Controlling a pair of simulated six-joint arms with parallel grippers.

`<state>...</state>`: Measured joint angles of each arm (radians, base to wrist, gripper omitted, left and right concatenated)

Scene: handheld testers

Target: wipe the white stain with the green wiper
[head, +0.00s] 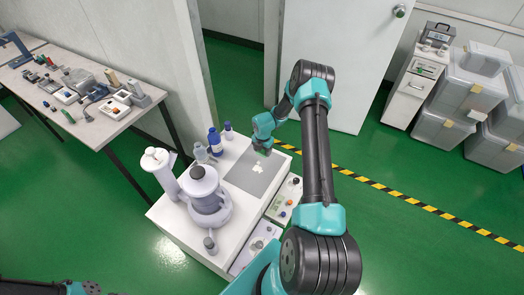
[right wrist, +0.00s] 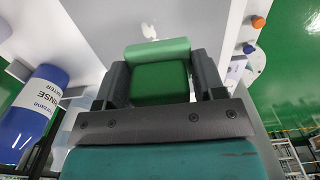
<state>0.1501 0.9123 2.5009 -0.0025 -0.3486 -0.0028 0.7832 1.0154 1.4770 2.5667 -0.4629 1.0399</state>
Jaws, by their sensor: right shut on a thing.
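My right gripper (head: 264,146) is shut on the green wiper (right wrist: 160,75), whose block sits between the two fingers in the right wrist view. In the head view a small part of the wiper (head: 263,152) shows under the gripper, at the far edge of a grey mat (head: 240,181). The white stain (head: 258,168) is an irregular patch on the mat, a little nearer than the wiper and apart from it. It also shows in the right wrist view (right wrist: 149,31), just beyond the wiper. Whether the wiper touches the mat is unclear. My left gripper is out of view.
The mat lies on a white cabinet top (head: 180,222). A large grey-white apparatus (head: 206,190) stands left of it, with a blue-labelled bottle (head: 215,140) behind. Trays with small parts (head: 283,205) lie to the right. A side table (head: 80,95) with instruments stands farther left.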

